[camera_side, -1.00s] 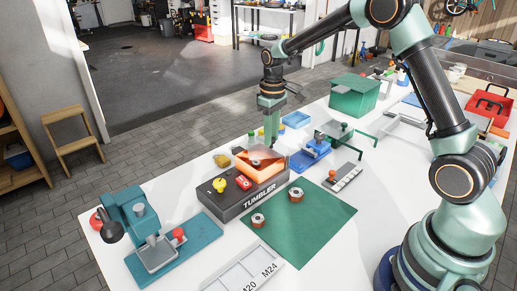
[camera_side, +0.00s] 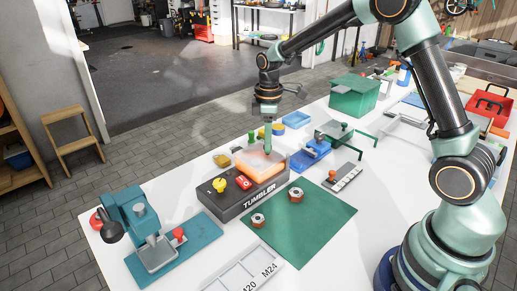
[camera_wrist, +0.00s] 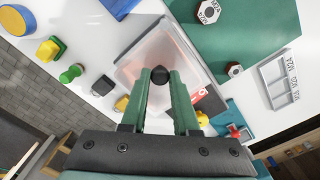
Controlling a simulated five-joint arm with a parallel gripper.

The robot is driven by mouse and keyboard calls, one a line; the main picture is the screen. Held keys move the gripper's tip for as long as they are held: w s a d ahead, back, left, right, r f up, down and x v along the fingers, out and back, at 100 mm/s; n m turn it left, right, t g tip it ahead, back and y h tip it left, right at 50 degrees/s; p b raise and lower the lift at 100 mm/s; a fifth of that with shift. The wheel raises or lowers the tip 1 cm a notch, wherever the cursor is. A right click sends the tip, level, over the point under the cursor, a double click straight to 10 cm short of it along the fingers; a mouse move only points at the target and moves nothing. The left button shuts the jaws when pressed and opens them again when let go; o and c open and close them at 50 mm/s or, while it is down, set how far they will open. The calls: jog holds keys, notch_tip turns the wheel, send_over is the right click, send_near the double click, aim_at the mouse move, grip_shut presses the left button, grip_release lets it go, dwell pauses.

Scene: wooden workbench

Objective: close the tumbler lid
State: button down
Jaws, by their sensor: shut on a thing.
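The tumbler (camera_side: 262,203) is a dark, labelled box with an orange tub (camera_side: 265,172) on top. A clear, whitish lid (camera_side: 250,158) lies over the tub; I cannot tell whether it is fully seated. In the wrist view the lid (camera_wrist: 148,52) is a see-through panel with a round black knob (camera_wrist: 160,74). My gripper (camera_side: 268,150) points down at the lid. In the wrist view the green fingers of my gripper (camera_wrist: 160,80) are shut on the knob from both sides. The knob is hidden in the side view.
A yellow knob (camera_side: 219,185) and a red switch (camera_side: 243,182) sit on the tumbler's left part. A green mat (camera_side: 318,215) with two nuts lies in front. A teal press (camera_side: 150,235) stands left, a blue fixture (camera_side: 312,153) right. Several small items lie behind.

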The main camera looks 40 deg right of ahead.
jog(key=shift+r, duration=0.1)
dwell(0.3)
jog(key=c, duration=0.7)
grip_release()
jog(key=shift+o, duration=0.2)
notch_tip(320, 180, up, 12)
jog(key=s+a+r+m+t, duration=0.1)
jog(key=s+m, duration=0.3)
jog(key=s, duration=0.4)
jog(key=s+a+m+t, duration=0.1)
jog(key=s+m+t, duration=0.3)
jog(key=s, duration=0.5)
jog(key=shift+s+a+r+m+t, duration=0.25)
jog(key=shift+a+r+m+t, duration=0.1)
jog(key=shift+m, duration=0.15)
